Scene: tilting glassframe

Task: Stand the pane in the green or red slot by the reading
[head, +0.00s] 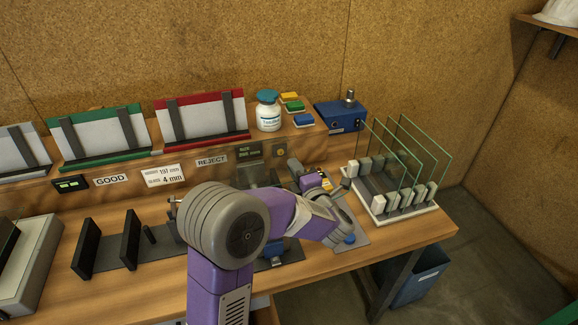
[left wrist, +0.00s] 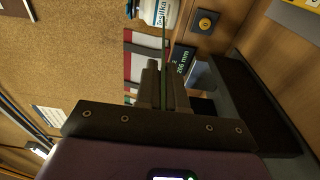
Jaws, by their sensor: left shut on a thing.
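My left gripper (head: 286,168) is shut on a glass pane, in front of the ledge and partly hidden by its own purple arm. In the left wrist view the pane (left wrist: 164,42) shows as a thin green edge between the fingers (left wrist: 163,85); I cannot make it out in the head view. The green slot (head: 103,139), labelled GOOD, and the red slot (head: 203,117), labelled REJECT, stand empty on the ledge. The readout (head: 248,152) shows small digits, seemingly 206 mm in the left wrist view (left wrist: 183,62). My right gripper is not in view.
A rack (head: 402,212) with several upright panes stands at the right table end. A sign (head: 163,176) seems to read 197 mm, 4 mm. A jar (head: 268,112), coloured blocks (head: 293,106) and a blue device (head: 340,116) stand on the ledge. Dark uprights (head: 131,240) stand at left.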

